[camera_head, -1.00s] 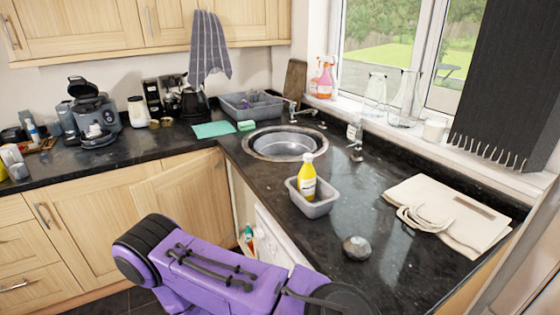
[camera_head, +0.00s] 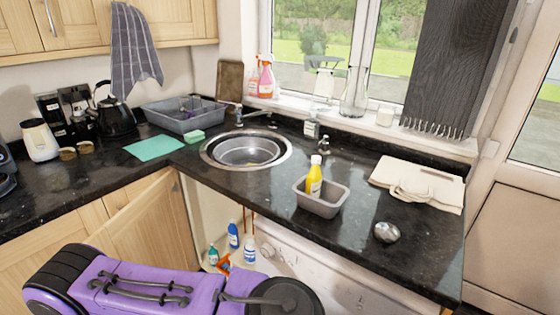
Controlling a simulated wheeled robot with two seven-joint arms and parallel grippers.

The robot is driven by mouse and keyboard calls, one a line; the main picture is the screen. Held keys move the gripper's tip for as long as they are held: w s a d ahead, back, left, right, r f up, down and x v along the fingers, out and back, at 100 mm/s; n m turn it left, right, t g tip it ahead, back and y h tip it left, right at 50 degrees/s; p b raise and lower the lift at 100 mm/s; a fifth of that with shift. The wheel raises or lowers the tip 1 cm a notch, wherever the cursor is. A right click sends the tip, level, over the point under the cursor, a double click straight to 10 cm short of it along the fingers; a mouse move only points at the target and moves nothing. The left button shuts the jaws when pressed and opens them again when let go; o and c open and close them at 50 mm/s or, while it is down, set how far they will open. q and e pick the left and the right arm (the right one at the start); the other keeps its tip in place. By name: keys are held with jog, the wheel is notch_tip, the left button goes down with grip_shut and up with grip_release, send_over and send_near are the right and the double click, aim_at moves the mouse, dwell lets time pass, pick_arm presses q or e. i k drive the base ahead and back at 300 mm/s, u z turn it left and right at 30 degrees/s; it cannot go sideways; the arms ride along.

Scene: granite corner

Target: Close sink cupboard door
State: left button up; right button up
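The sink cupboard door (camera_head: 150,232) is light wood and stands open, swung out to the left below the counter corner. The cupboard opening (camera_head: 207,218) shows under the sink (camera_head: 246,150), with several bottles inside, among them a blue bottle (camera_head: 233,235). A purple arm link of mine crosses the bottom left of the view and hides the lower part of the door. Neither of my grippers shows in this view, so their distance from the door cannot be seen.
A white appliance front (camera_head: 325,272) stands right of the opening under the counter. On the black worktop (camera_head: 270,195) are a grey tub (camera_head: 322,200) with a yellow bottle, a folded cloth bag (camera_head: 418,184) and a metallic lump (camera_head: 387,232). A glazed door is at the far right.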

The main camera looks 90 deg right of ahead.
aim_at(153, 230)
jog(key=z, duration=0.6)
jog(key=i, duration=1.75)
jog(key=z, duration=2.9)
jog(key=k, duration=0.5)
jog(key=u, duration=0.9)
